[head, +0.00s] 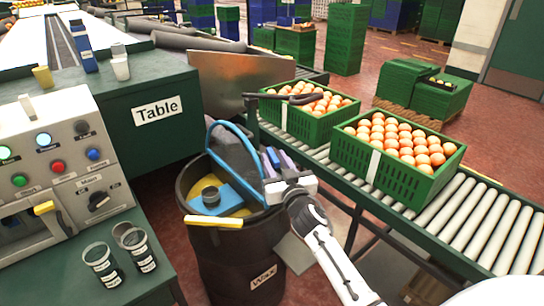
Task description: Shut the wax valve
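A black barrel with a "Wax" label (264,277) stands at the centre, with yellow wax visible inside. A blue fitting (228,197) with a dark round cap and a yellow bar-shaped handle (213,221) sits over its near left rim. The handle lies across the rim, roughly level; I take this for the wax valve. A blue hose (238,128) loops above the barrel. My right gripper (281,160) is over the barrel's right side, its fingers pointing away, apart from the yellow handle. Its finger gap is too unclear to judge. My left gripper is not in view.
A control panel (60,150) with buttons and a yellow lever stands left. Two dark labelled cups (101,264) sit on the green surface below it. Green crates of oranges (383,178) rest on a roller conveyor (470,215) at right. A "Table" sign (158,110) marks a green block.

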